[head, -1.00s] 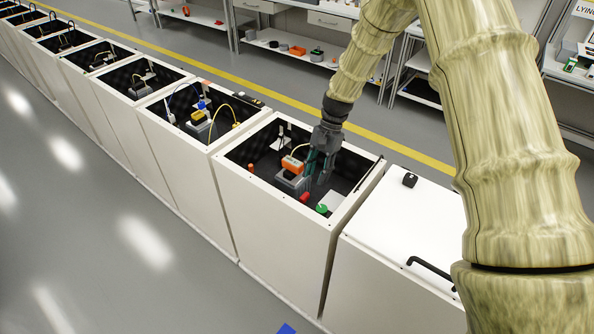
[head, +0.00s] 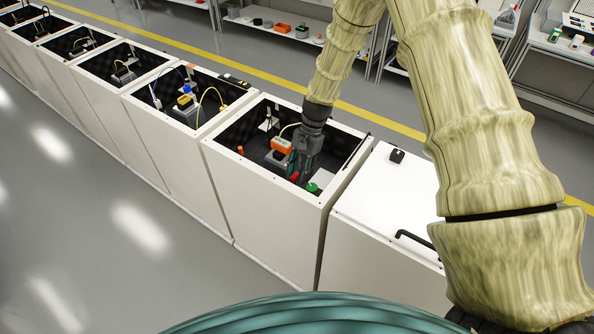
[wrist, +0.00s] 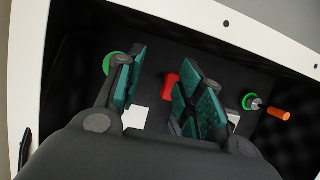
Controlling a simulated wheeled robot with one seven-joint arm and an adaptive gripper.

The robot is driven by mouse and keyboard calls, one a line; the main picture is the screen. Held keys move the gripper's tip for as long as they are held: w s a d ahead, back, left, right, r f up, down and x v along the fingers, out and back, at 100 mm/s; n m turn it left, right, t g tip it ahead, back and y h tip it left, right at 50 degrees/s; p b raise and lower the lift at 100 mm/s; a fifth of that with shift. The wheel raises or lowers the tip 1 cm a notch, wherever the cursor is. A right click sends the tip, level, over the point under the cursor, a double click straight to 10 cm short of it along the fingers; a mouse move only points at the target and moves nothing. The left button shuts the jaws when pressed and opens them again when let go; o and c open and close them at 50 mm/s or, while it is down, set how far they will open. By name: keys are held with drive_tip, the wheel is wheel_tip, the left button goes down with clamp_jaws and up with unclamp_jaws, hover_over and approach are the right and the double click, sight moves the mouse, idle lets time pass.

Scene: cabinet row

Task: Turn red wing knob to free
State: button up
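The red wing knob (wrist: 171,86) shows in the wrist view inside the open-topped white cabinet (head: 262,190). In the head view the red knob (head: 294,177) is small, just left of the fingertips. My gripper (wrist: 165,95) is open, with teal pads on both fingers. It points down into the cabinet. In the wrist view the knob appears between the fingers, close to the right finger, which partly covers it. I cannot tell whether they touch. My gripper (head: 303,179) is also inside the cabinet in the head view.
A green round part (wrist: 108,63) lies beyond the left finger. A green ring (wrist: 250,102) and orange cylinder (wrist: 279,114) are at right. An orange block (head: 281,147) is left of my gripper. The cabinet walls are close around it. A closed white cabinet (head: 385,200) stands at right.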

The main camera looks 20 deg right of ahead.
sight(296, 174)
drive_tip(key=shift+g, duration=0.3)
drive_tip(key=w+f, duration=0.1)
drive_tip(key=f, duration=0.1)
drive_tip(key=w+f, duration=0.2)
drive_tip(key=shift+a, duration=0.4)
drive_tip(key=shift+w+d+f, duration=0.15)
drive_tip(key=shift+w+f, duration=0.05)
drive_tip(key=shift+w, duration=0.05)
drive_tip(key=shift+d, duration=0.2)
drive_tip(key=shift+s+r, duration=0.2)
drive_tip(key=shift+r, duration=0.05)
drive_tip(key=shift+c, duration=0.3)
drive_tip(key=shift+s+a+r, duration=0.1)
drive_tip(key=shift+s+r, duration=0.15)
drive_tip(key=shift+s, duration=0.05)
drive_tip(key=c, duration=0.3)
drive_tip(key=shift+s+a+r, duration=0.1)
drive_tip(key=shift+s+r, duration=0.05)
drive_tip(key=c, duration=0.3)
drive_tip(key=shift+f, duration=0.35)
clamp_jaws()
